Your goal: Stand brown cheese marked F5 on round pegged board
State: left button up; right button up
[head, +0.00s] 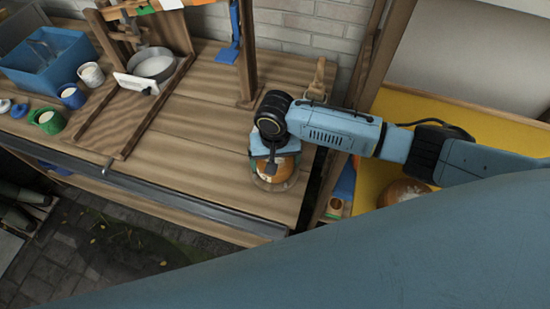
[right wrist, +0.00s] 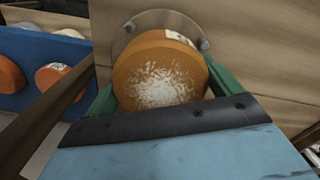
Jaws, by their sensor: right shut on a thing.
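My right gripper (right wrist: 158,97) is shut on a brown cheese (right wrist: 158,72), an orange-brown round with a whitish dusted face, held between its green fingers. In the head view the cheese (head: 281,168) shows below my right gripper (head: 270,165), at the right end of the wooden bench. The round pegged board (right wrist: 128,30) is a pale disc with metal pegs, just beyond the cheese and partly hidden by it. A white label with dark marks sits on the cheese's upper edge, too small to read. I cannot tell whether the cheese touches the board. My left gripper is not in view.
Another brown cheese (head: 402,192) lies on the yellow surface (head: 376,177) at the right.

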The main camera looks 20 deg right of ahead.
jog(key=shift+f, duration=0.2)
jog(key=o, duration=1)
notch_tip(320, 180, up, 13)
jog(key=shift+r+p, duration=0.2)
jog(key=shift+p, duration=0.5)
jog(key=shift+r, duration=0.1)
